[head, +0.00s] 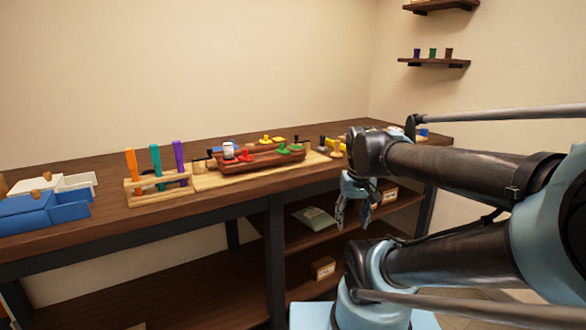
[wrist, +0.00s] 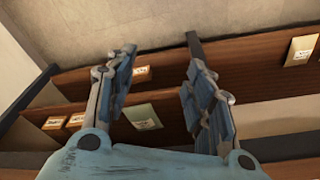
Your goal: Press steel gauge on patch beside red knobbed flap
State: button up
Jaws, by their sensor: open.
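My gripper (head: 354,222) hangs open and empty in front of the bench, below the level of its top. The wrist view shows its two fingers (wrist: 160,62) spread apart with nothing between them. On the bench, brown saddle-like pieces (head: 262,162) lie on a pale board (head: 207,182). A red knobbed part (head: 245,156) sits toward their left, with green knobbed parts (head: 283,149) to the right and a yellow one (head: 266,139) behind. A small white-and-dark cylinder (head: 228,150) stands by the red parts. I cannot tell which item is the steel gauge, and the patch is not distinguishable.
A wooden rack (head: 160,197) holds orange, teal and purple upright pieces. Blue (head: 40,212) and white boxes stand at the far left. Small dark and tan pegs stand right of the board. Shelves under the bench (head: 300,238) hold a green packet (head: 314,217) and labelled boxes.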

jog(key=s+d+f, duration=0.2)
jog(key=s+f, duration=0.1)
jog(key=f, duration=0.2)
jog(key=shift+s+f+m, duration=0.25)
jog(key=shift+f+m, duration=0.05)
jog(key=shift+m, duration=0.1)
